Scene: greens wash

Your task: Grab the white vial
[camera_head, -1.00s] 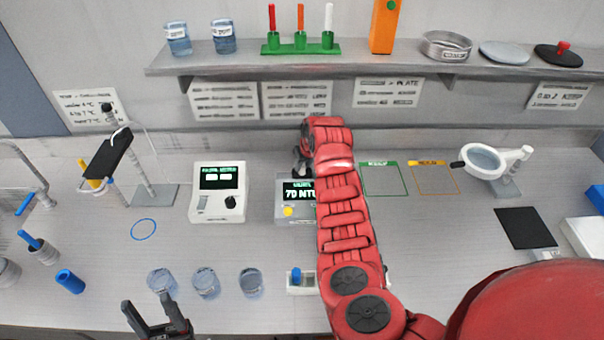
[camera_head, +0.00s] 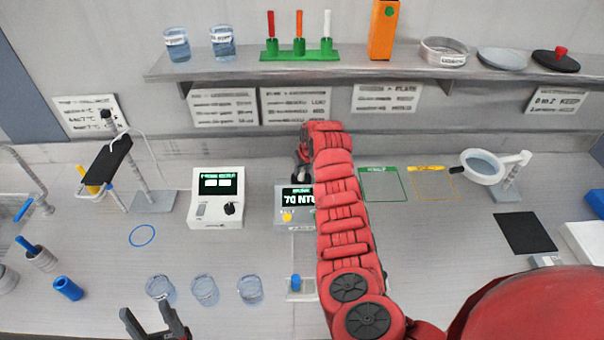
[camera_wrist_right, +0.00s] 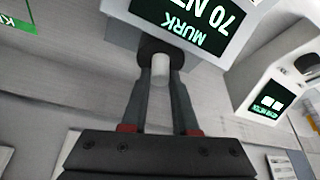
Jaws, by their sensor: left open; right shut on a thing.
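A small white cylinder, seemingly the white vial (camera_wrist_right: 160,69), sits between the fingertips of my right gripper (camera_wrist_right: 161,84) in the right wrist view. A dark round part shows around its far end. The gripper is shut on it, just in front of the meter with the "70 NTU" display (camera_wrist_right: 205,18). In the head view my right gripper (camera_head: 302,166) is mostly hidden by my red arm, beside that meter (camera_head: 291,215), and the vial cannot be made out. My left gripper (camera_head: 156,325) is open and empty at the front edge, near the beakers.
Several beakers (camera_head: 204,289) stand in a row at the front. A small holder with a blue-topped item (camera_head: 296,283) is right of them. A second meter (camera_head: 216,198) stands left of the NTU meter. A shelf (camera_head: 350,66) runs above the bench. A magnifier (camera_head: 482,167) stands at right.

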